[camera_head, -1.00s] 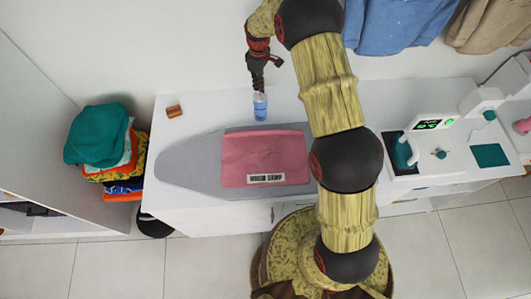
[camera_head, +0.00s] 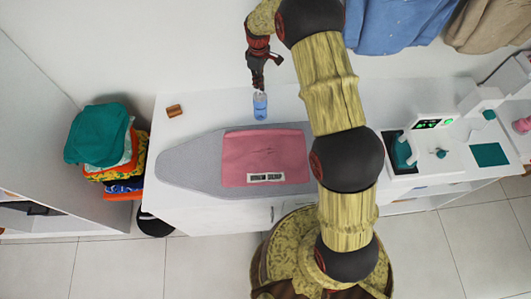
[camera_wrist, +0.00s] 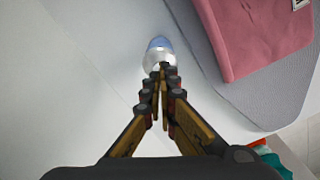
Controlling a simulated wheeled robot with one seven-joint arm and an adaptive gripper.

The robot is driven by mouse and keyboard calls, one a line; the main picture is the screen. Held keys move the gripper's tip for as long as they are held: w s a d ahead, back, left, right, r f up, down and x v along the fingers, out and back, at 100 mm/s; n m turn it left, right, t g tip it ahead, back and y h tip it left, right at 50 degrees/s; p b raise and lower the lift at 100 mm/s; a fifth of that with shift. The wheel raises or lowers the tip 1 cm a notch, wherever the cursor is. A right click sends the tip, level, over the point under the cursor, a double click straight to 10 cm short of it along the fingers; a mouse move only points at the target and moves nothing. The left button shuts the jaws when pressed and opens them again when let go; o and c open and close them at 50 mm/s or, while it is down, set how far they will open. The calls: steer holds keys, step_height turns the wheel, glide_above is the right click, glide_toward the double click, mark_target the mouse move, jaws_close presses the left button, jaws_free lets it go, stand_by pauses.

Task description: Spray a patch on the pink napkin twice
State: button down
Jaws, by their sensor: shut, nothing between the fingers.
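The pink napkin (camera_head: 264,157) lies flat on the grey ironing board (camera_head: 200,163). It has a barcode-like label near its front edge and a faint dark patch near its middle. A small blue spray bottle (camera_head: 260,105) with a clear top stands upright on the white table behind the napkin. My gripper (camera_head: 259,86) is shut and empty, directly above the bottle's top. In the wrist view the closed fingertips (camera_wrist: 161,70) overlap the bottle's top (camera_wrist: 158,50). Whether they touch it I cannot tell. The napkin (camera_wrist: 262,33) shows at the upper right there.
A small brown block (camera_head: 174,111) lies on the table (camera_head: 215,108) at the left. Folded clothes (camera_head: 103,140) are stacked on the far left. A white machine (camera_head: 435,140) stands on the right. Shirts hang above the back right.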

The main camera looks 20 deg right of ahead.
steer(key=shift+f+b, duration=0.45)
steer(key=shift+f, duration=0.55)
steer(key=shift+r, duration=0.2)
steer(key=shift+r+p, duration=0.65)
steer(key=shift+r, duration=0.45)
steer(key=shift+r, duration=0.1)
step_height(320, 180, up, 6)
steer(key=p, duration=0.2)
steer(key=shift+p, duration=0.4)
